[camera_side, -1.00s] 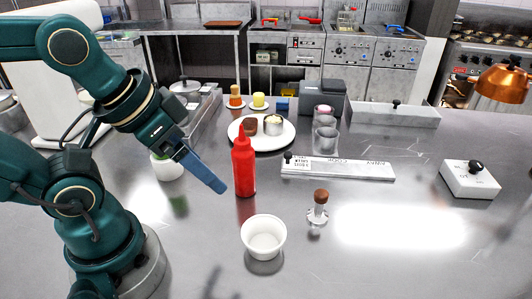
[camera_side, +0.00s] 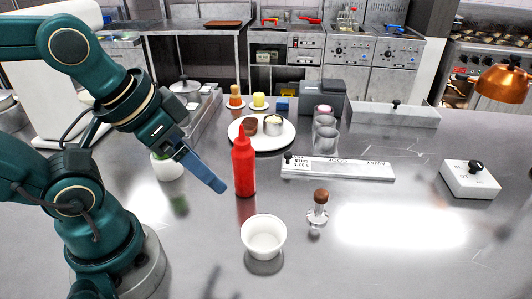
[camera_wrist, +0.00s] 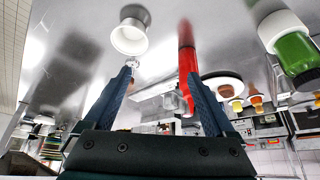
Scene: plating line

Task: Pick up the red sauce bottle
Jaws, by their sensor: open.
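The red sauce bottle (camera_side: 244,170) stands upright on the steel counter near the middle of the side view, with its nozzle pointing up. My gripper (camera_side: 220,187) is just left of the bottle in the side view, tilted downward, with a small gap seeming to lie between them. In the wrist view, the two fingers of my gripper (camera_wrist: 163,82) are spread apart with nothing held between them. The red bottle (camera_wrist: 187,65) shows there beside the right finger, which hides part of it.
A white bowl (camera_side: 264,238) stands in front of the bottle. A small wood-topped shaker (camera_side: 318,207) is to its right. A white plate (camera_side: 284,143) with food lies behind, near clear glasses (camera_side: 326,140). A white labelled bar (camera_side: 350,169) lies right. The front right counter is clear.

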